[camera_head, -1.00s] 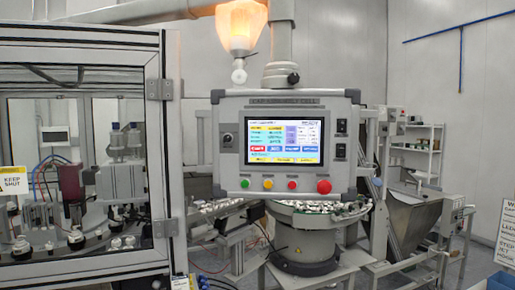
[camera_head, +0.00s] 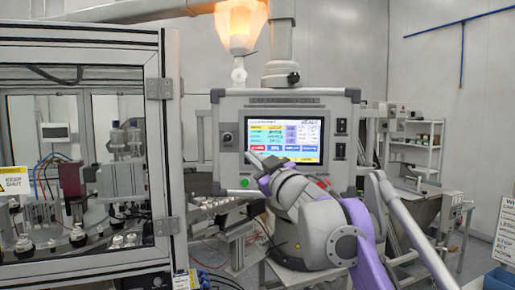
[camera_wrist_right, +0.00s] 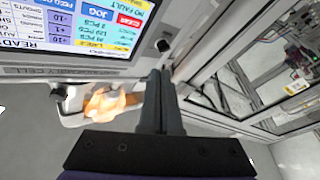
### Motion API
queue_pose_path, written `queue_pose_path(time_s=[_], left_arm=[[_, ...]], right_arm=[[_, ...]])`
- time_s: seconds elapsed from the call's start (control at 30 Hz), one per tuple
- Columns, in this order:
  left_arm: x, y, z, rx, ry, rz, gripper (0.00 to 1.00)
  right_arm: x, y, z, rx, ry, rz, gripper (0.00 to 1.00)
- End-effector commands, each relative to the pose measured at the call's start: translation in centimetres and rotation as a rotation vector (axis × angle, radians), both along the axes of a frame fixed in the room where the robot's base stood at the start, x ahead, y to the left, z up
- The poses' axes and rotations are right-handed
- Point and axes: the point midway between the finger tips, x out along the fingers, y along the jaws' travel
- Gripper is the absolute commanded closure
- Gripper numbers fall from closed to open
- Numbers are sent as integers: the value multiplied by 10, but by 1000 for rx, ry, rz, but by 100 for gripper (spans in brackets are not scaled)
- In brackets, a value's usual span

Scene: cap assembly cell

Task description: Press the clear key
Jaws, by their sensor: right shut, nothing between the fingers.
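The clear key is the red key at the lower left of the lit touch screen (camera_head: 285,133) in the head view, partly behind my gripper there. In the right wrist view the red clear key (camera_wrist_right: 130,20) shows upside down near the top edge, beside a blue JOG key (camera_wrist_right: 98,13). My right gripper (camera_head: 249,156) is in front of the panel at the screen's lower left corner. In the wrist view its shut, empty fingers (camera_wrist_right: 158,74) point at the panel, offset from the clear key. Contact with the panel cannot be made out. My left gripper is not in view.
The grey control panel (camera_head: 228,166) carries a round switch (camera_head: 227,138), a green button (camera_head: 244,183) and two black switches at the right. A framed glass enclosure (camera_head: 165,190) stands close on the left. An orange-lit lamp (camera_head: 240,28) hangs above the panel.

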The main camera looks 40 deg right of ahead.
Motion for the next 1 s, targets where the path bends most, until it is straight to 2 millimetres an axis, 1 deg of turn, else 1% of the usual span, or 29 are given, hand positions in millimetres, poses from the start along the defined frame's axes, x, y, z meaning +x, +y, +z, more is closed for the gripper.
queue_pose_path(time_s=[0.27,0.37,0.47,0.8,1.0], left_arm=[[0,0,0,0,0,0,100],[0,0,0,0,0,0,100],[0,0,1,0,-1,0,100],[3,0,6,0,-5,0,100],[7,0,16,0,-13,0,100]], right_arm=[[1,-1,-1,1,0,-1,100],[4,-4,-1,1,0,-1,100],[11,-10,-1,1,0,-2,100],[44,-44,0,2,-1,-3,100],[58,-57,1,1,-1,-2,100]])
